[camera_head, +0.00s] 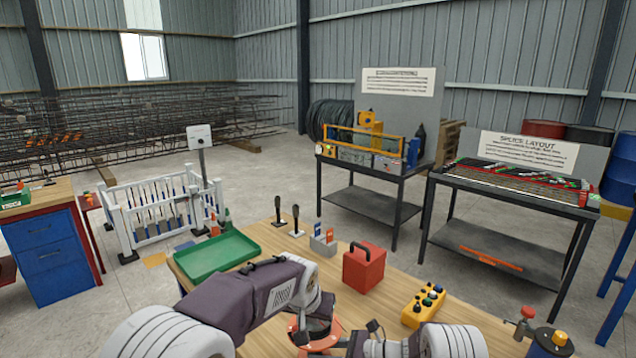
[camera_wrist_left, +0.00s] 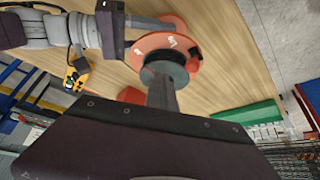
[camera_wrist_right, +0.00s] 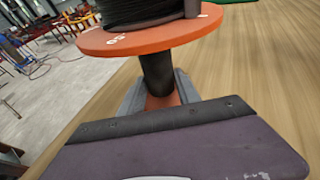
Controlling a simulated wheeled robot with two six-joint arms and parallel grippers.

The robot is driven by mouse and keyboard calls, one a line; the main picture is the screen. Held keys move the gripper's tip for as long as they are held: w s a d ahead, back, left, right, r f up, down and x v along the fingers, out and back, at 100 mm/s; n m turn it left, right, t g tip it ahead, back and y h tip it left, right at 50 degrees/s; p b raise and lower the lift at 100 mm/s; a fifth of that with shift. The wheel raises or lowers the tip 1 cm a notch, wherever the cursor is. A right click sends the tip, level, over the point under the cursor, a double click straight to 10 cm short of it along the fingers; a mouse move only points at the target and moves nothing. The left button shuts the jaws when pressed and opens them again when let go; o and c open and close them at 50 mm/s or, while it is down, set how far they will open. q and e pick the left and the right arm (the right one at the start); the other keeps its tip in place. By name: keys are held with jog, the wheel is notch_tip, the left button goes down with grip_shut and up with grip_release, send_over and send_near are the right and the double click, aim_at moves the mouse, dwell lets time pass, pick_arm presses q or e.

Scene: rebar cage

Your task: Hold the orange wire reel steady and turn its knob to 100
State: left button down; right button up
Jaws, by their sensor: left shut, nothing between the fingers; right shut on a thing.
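The orange wire reel (camera_head: 322,345) stands near the table's front edge, partly hidden by my arms in the head view. In the left wrist view its orange flange (camera_wrist_left: 184,27) has white marks and a dark round hub or knob at the middle. My left gripper (camera_wrist_left: 163,95) is shut and empty, its fingers over that middle; I cannot tell if they touch it. In the right wrist view the reel's flange (camera_wrist_right: 150,37) lies above my right gripper (camera_wrist_right: 158,98). The right gripper is shut on a part of the reel below the flange, by a dark post. I cannot read the knob's setting.
On the wooden table stand a green tray (camera_head: 218,262), a red box (camera_head: 364,268) and a yellow button box (camera_head: 424,304). Dark-handled tools (camera_head: 296,222) stand at the table's back. Two metal tables (camera_head: 372,168) with sign boards are beyond it.

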pick_arm(q)
jog(key=shift+w+a, duration=0.2)
jog(key=shift+a, duration=0.6)
jog(key=shift+s+a, duration=0.1)
jog(key=shift+s, duration=0.2)
notch_tip(320, 180, up, 6)
dwell(0.4)
